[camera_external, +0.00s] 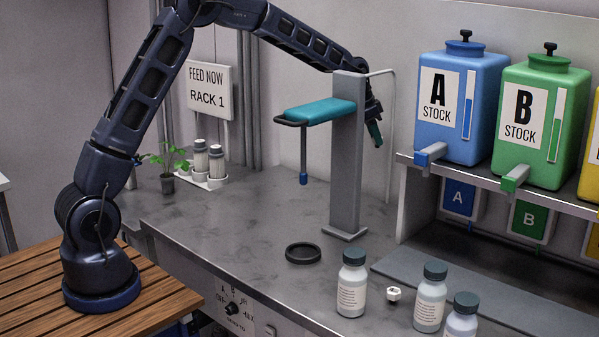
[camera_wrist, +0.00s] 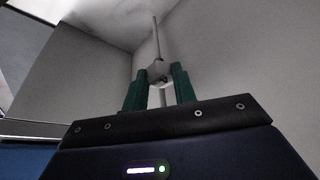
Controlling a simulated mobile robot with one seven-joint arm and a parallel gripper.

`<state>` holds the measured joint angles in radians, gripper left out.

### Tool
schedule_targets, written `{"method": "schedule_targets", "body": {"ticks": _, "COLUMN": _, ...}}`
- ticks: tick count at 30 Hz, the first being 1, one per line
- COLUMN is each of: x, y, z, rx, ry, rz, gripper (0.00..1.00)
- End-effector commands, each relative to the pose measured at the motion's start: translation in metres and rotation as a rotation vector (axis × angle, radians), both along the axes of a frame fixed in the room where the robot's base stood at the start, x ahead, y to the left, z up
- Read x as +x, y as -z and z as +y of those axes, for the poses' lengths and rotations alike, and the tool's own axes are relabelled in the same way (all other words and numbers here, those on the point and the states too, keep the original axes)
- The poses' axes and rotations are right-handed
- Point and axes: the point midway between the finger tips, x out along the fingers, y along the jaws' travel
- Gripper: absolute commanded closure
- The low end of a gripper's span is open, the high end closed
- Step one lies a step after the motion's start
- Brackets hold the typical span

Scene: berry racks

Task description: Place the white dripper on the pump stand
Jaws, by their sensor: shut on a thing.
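My gripper (camera_external: 374,132) is at the back of the counter, just right of and partly behind the grey post of the pump stand (camera_external: 346,150). The post hides part of my gripper in the external view, and the held piece cannot be made out there. The stand has a teal top arm (camera_external: 318,112) with a hanging tube and blue tip (camera_external: 303,178). A small white piece (camera_external: 393,294) lies on the counter.
A thin pale pipe (camera_external: 391,130) rises beside the post, close to my gripper. A black ring (camera_external: 303,253) lies on the counter. Several bottles (camera_external: 352,283) stand at the front. Blue (camera_external: 460,105) and green (camera_external: 541,125) stock tanks stand on a right shelf. The counter's middle left is clear.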

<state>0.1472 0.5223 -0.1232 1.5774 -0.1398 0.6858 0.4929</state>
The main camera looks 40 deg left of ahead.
Motion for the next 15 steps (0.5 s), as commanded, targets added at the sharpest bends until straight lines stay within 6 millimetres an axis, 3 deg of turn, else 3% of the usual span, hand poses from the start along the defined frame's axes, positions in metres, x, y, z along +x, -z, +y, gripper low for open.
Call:
{"method": "schedule_targets", "body": {"ticks": 9, "x": 0.0, "y": -0.007, "z": 0.007, "rx": 0.0, "ry": -0.007, "rz": 0.001, "gripper": 0.94}}
{"method": "schedule_targets", "body": {"ticks": 11, "x": 0.001, "y": -0.006, "z": 0.016, "rx": -0.001, "ry": -0.019, "rz": 0.001, "gripper": 0.94}}
{"method": "schedule_targets", "body": {"ticks": 15, "x": 0.002, "y": -0.004, "z": 0.055, "rx": -0.004, "ry": -0.067, "rz": 0.001, "gripper": 0.94}}
